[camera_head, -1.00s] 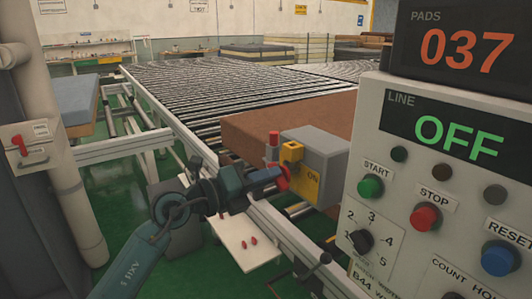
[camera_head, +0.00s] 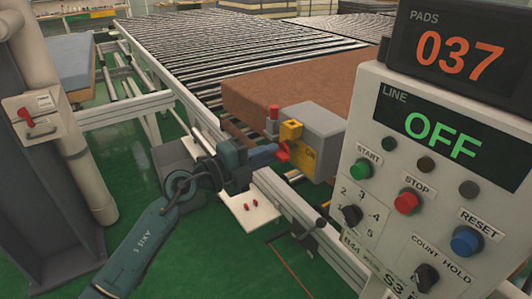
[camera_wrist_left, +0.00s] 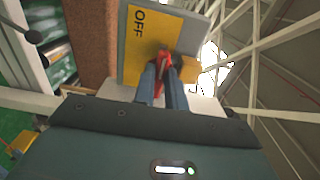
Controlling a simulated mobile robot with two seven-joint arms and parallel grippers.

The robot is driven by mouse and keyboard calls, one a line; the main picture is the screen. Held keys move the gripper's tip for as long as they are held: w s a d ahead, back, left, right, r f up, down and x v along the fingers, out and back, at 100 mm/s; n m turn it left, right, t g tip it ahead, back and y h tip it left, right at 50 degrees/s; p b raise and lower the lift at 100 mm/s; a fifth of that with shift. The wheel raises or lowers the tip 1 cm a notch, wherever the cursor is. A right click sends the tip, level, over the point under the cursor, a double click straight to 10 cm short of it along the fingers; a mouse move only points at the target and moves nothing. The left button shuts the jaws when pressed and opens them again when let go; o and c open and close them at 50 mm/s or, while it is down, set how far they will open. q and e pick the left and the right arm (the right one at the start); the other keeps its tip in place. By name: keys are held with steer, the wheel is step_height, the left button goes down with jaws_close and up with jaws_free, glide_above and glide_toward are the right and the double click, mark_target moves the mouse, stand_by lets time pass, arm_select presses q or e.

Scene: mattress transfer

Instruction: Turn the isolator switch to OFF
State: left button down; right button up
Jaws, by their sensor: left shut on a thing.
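The isolator switch is a grey box (camera_head: 318,122) with a yellow face plate (camera_head: 310,158) and a red handle (camera_head: 283,152). It stands beside the conveyor rail in the middle of the head view. My left gripper (camera_head: 275,154) reaches it from the left and is shut on the red handle. In the left wrist view, my two blue fingers (camera_wrist_left: 163,72) hold the red handle (camera_wrist_left: 164,58) in front of the yellow plate. The word OFF shows sideways on that plate. The fingers hide part of the handle, so its exact angle is hard to tell. My right gripper is not in view.
A control panel (camera_head: 398,140) with buttons and knobs fills the right side; its display (camera_head: 438,132) reads LINE OFF. A brown pad (camera_head: 300,85) lies on the roller conveyor (camera_head: 190,60) behind the switch. A white plate (camera_head: 262,222) with small red items is below my left gripper.

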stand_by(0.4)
arm_select(q)
steer(key=c, duration=1.4)
jaws_free()
steer(key=shift+c, duration=0.2)
steer(key=b+v, duration=0.2)
steer(key=v, duration=1.1)
steer(key=shift+s+f, duration=0.1)
